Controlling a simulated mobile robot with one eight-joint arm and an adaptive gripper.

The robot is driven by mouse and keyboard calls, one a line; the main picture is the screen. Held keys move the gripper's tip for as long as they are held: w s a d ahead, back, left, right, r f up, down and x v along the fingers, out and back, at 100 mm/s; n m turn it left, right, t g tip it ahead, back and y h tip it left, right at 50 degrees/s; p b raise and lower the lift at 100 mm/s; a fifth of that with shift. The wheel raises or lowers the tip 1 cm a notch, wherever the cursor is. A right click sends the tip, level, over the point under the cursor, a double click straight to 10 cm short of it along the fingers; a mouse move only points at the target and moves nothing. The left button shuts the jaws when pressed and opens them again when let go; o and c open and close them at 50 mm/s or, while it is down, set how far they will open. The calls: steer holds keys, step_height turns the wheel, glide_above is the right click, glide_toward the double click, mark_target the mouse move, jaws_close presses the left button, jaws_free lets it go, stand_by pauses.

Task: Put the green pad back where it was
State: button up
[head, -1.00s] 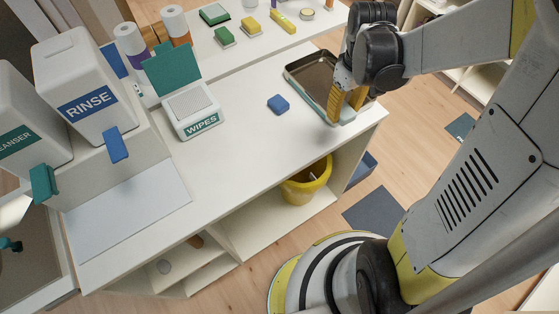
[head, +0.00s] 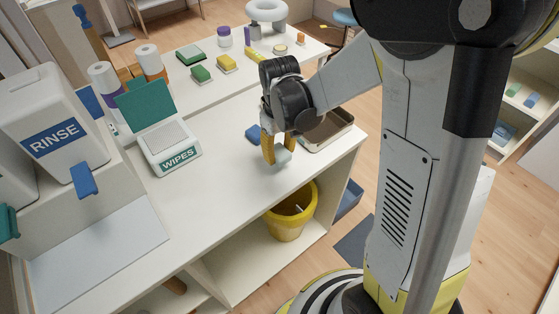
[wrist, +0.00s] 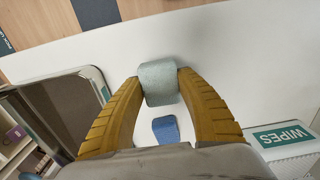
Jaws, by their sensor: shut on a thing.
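My gripper (head: 274,150) is shut on a pale green pad (head: 284,154), in front of the metal tray's near left side. In the wrist view the pad (wrist: 158,84) sits between the two yellow fingertips, its surface looking rounded. It appears to be held above the white counter (head: 235,185); the exact height is hard to tell. A blue sponge (head: 253,133) lies on the counter just behind the fingers, and shows in the wrist view (wrist: 165,129). The metal tray (head: 335,130) stands to the right, partly hidden by my arm.
The WIPES box (head: 165,140) with its green lid open stands left. The RINSE dispenser (head: 50,130) is further left. A back shelf holds a darker green block (head: 200,73), a yellow-and-green sponge (head: 227,64) and rolls. A yellow bucket (head: 290,212) sits below the counter. The counter's middle is clear.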

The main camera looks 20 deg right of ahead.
mark_target(279, 160)
steer(key=shift+f+b, duration=0.55)
steer(key=shift+f, duration=1)
steer(key=shift+f, duration=0.1)
steer(key=o, duration=1.2)
